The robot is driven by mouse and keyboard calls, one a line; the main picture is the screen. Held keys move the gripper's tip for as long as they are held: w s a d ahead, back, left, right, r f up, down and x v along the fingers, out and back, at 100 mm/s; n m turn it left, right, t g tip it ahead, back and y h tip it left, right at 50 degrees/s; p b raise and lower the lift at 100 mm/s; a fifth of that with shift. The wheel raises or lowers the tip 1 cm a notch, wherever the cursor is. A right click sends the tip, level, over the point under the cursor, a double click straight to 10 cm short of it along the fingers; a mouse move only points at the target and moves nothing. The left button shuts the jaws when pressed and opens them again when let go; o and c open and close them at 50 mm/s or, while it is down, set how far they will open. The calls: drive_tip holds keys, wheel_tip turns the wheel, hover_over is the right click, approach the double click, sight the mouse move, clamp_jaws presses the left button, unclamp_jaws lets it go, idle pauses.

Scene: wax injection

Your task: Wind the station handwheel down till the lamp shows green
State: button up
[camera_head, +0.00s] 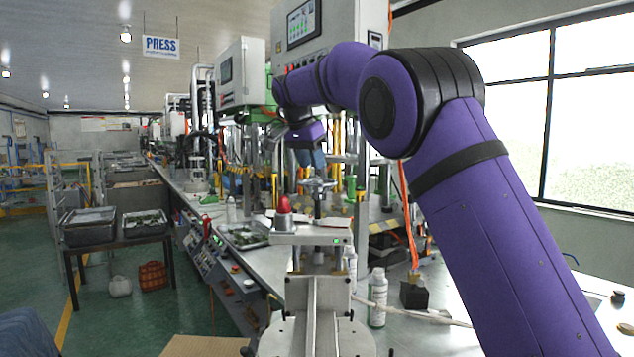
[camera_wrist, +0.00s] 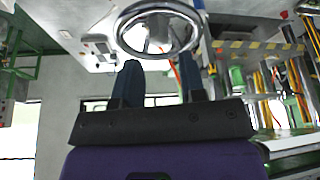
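The station handwheel (camera_wrist: 157,54) shows as a shiny metal ring in the wrist view, just beyond my fingertips. In the head view the handwheel (camera_head: 318,184) is small and partly hidden, just below my gripper (camera_head: 310,160). My gripper in the wrist view (camera_wrist: 160,75) has its two dark blue fingers apart, with nothing clearly held between them. The fingertips are close to the wheel's near rim; I cannot tell whether they touch it. A red dome lamp (camera_head: 284,204) stands on the station's front block. A small green light (camera_head: 336,241) shows on that block's front face.
A white bottle (camera_head: 377,298) and a black block (camera_head: 414,294) stand on the bench to the right of the station. A tray (camera_head: 243,236) lies behind to the left. Uprights and hoses crowd the space around my gripper.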

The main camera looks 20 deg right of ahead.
sight(318, 181)
drive_tip(key=shift+x, duration=3.15)
drive_tip(key=shift+s, duration=0.1)
drive_tip(key=c, duration=0.7)
